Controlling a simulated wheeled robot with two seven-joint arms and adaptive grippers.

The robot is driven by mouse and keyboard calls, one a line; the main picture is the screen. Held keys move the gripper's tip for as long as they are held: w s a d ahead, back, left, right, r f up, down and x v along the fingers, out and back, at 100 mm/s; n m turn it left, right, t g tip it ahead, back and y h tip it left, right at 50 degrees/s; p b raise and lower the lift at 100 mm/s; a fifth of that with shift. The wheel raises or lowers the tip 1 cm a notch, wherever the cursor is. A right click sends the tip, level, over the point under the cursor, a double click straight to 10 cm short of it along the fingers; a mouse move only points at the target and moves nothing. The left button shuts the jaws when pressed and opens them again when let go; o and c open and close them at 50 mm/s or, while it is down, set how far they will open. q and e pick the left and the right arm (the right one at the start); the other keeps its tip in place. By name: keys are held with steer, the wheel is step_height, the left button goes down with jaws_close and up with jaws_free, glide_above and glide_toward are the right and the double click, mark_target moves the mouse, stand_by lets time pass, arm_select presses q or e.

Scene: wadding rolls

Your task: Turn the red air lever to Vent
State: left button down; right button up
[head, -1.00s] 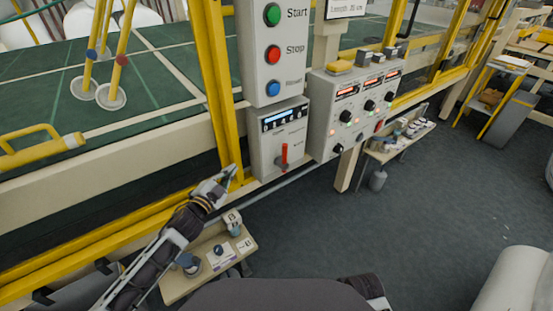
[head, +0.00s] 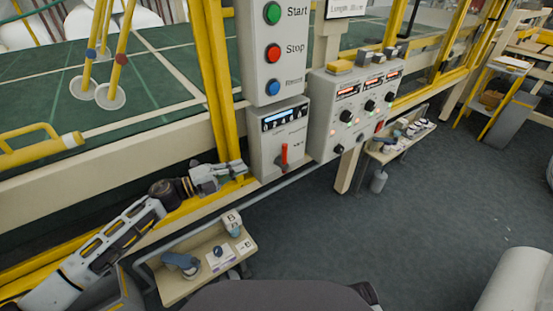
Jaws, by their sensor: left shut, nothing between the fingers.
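The small labels on the box are too blurred to read. My left gripper (head: 240,168) is shut and empty. It is to the left of the lever and a little lower, close to the box's left edge and apart from the lever.
A panel with Start and Stop buttons (head: 273,52) is above the lever box. A control box with knobs (head: 335,125) stands close on the right. A yellow post (head: 214,80) rises behind my gripper. A small shelf (head: 190,287) with items is below.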

arm_select(q)
steer(key=shift+s+a+f+m+g, duration=0.2)
steer(key=shift+s+m+g, duration=0.2)
steer(key=shift+m+g, duration=0.45)
arm_select(e)
steer(key=shift+s+a+f, duration=0.1)
steer(key=shift+f, duration=0.15)
arm_select(q)
steer(key=shift+d, duration=0.1)
steer(key=b, duration=0.2)
glide_toward(285, 159)
steer(key=shift+w+d+r, duration=1.1)
steer(key=shift+d, duration=2)
arm_select(e)
steer(key=shift+w+a+r, duration=0.15)
steer(key=shift+r, duration=0.35)
steer(key=shift+w+a+r, duration=0.1)
steer(key=shift+w+r, duration=0.05)
steer(key=shift+r, duration=0.35)
arm_select(q)
steer(key=shift+p, duration=0.4)
arm_select(e)
steer(key=shift+f, duration=0.1)
